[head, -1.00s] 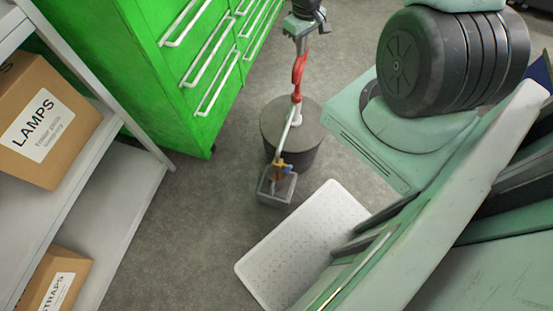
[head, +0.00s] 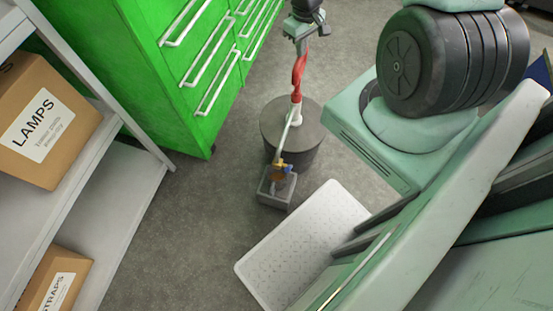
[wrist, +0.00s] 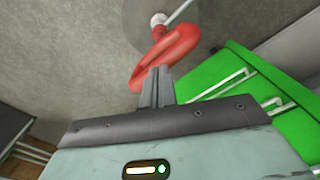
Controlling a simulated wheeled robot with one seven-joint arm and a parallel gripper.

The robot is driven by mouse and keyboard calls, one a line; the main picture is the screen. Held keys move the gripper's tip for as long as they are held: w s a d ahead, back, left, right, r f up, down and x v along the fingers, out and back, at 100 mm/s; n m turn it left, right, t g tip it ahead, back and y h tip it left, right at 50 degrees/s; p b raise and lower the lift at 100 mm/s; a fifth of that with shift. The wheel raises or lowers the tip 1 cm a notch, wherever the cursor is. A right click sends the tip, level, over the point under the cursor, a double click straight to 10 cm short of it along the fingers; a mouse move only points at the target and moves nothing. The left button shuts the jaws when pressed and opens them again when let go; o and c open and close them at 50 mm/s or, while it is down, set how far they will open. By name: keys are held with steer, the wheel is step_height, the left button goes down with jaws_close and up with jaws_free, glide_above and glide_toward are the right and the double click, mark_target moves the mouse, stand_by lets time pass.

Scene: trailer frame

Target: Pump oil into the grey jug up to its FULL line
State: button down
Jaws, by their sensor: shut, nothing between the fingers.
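The grey jug (head: 276,189) is a small open box-like vessel on the floor in front of the dark drum (head: 290,127). A pale pipe (head: 290,129) runs from the pump over the drum's edge to a yellow and blue nozzle (head: 283,166) at the jug's mouth. The pump's red handle (head: 299,72) stands above the drum; it also shows in the wrist view (wrist: 177,48). My gripper (head: 302,48) is above the handle. Its fingers (wrist: 158,70) are shut and empty, with their tips against or very near the handle. The FULL line and oil level cannot be made out.
A green drawer cabinet (head: 185,90) with white handles stands left of the drum. A shelf (head: 125,205) with cardboard boxes (head: 45,120) is at the far left. A white perforated tray (head: 300,245) lies right of the jug. Bare floor (head: 190,240) lies left of it.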

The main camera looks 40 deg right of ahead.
step_height(320, 180, up, 9)
steer(key=p, duration=0.7)
steer(key=shift+p, duration=0.3)
stand_by(0.3)
